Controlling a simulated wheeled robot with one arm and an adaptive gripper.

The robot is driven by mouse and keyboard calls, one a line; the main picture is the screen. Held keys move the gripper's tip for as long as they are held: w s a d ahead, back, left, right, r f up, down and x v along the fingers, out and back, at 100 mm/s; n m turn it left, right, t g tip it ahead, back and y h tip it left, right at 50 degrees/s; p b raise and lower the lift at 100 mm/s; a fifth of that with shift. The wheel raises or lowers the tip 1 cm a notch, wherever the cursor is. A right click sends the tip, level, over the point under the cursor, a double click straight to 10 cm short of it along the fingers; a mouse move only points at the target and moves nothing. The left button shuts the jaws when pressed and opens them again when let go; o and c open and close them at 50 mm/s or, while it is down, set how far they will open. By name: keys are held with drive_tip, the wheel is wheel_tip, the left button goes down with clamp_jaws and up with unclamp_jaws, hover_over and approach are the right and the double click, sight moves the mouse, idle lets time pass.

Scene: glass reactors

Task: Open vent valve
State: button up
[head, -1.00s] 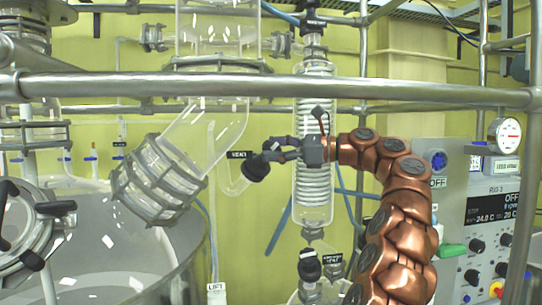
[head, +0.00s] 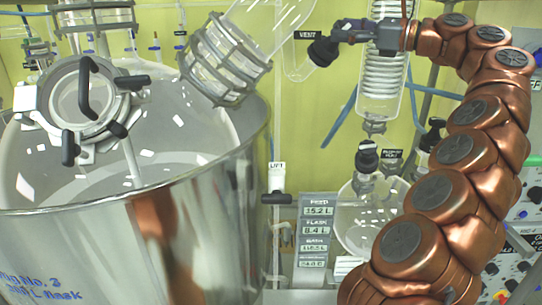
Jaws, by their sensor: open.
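The vent valve is a black knob (head: 322,51) on a bent glass side tube (head: 297,68), under a black VENT label (head: 307,35) near the top of the head view. My gripper (head: 340,33) reaches in from the right on my copper-coloured arm. Its dark fingers are open and lie at the knob's upper right side. They overlap the knob in the picture, and I cannot tell whether they touch it. The fingertips are small and partly merge with the black knob. The knob's exact turn is not clear.
A large steel vessel (head: 120,240) with a clamped glass port (head: 85,100) fills the left. A glass coil condenser (head: 384,80) stands behind my gripper. Below are another black knob (head: 367,158), a round flask (head: 368,218) and a LIFT switch (head: 277,198). Control panels stand at the right edge.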

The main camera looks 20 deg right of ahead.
drive_tip(key=shift+s+a+m+t+h, duration=0.1)
drive_tip(key=shift+m+t+h, duration=0.55)
drive_tip(key=shift+m, duration=0.45)
drive_tip(key=shift+m+t+h, duration=0.45)
drive_tip(key=shift+m+h, duration=0.3)
drive_tip(key=shift+m, duration=0.35)
drive_tip(key=shift+m+t+h, duration=0.5)
drive_tip(key=shift+m+h, duration=0.8)
drive_tip(key=shift+m, duration=0.5)
drive_tip(key=m+h, duration=0.4)
drive_tip(key=m, duration=0.1)
drive_tip(key=shift+m+h, duration=0.4)
drive_tip(key=s+b, duration=0.3)
drive_tip(key=s, duration=0.5)
drive_tip(key=a+f+n+g+y+b, duration=0.3)
drive_tip(key=a+f+n+g, duration=0.4)
drive_tip(key=a+f+n, duration=1)
drive_tip(key=shift+s+a+f+y, duration=0.35)
drive_tip(key=shift+a+f, duration=1.9)
drive_tip(key=shift+f, duration=0.9)
